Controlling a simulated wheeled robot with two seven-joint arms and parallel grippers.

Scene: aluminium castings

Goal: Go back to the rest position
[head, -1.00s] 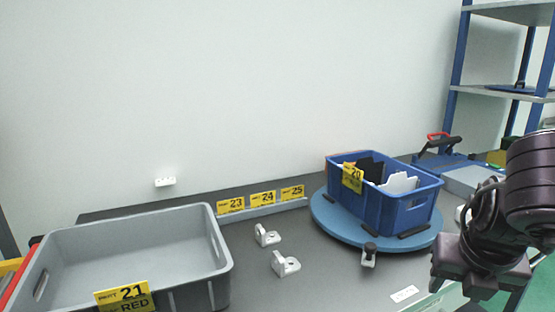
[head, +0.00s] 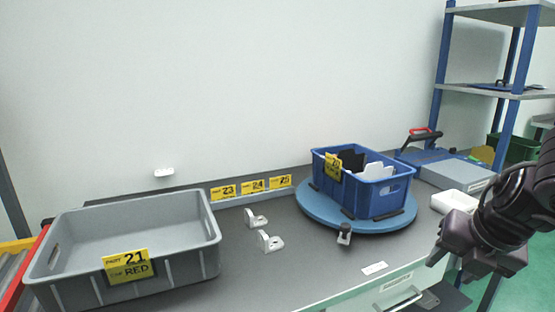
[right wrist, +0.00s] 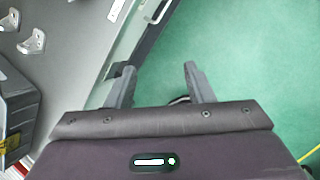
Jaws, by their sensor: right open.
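My right gripper (head: 460,266) is at the right of the head view, just off the bench's front right edge. In the right wrist view its two fingers (right wrist: 158,85) are apart with nothing between them, above the green floor. Two light metal castings, one (head: 256,219) behind the other (head: 269,241), lie on the grey bench top (head: 330,262). My left gripper is not in view.
A grey bin (head: 190,262) labelled 21 stands at the left of the bench. A blue crate (head: 385,200) sits on a blue turntable (head: 322,212). A white tray (head: 456,201) and a blue-framed shelf (head: 440,75) are at the right. Green floor lies free beyond the bench edge.

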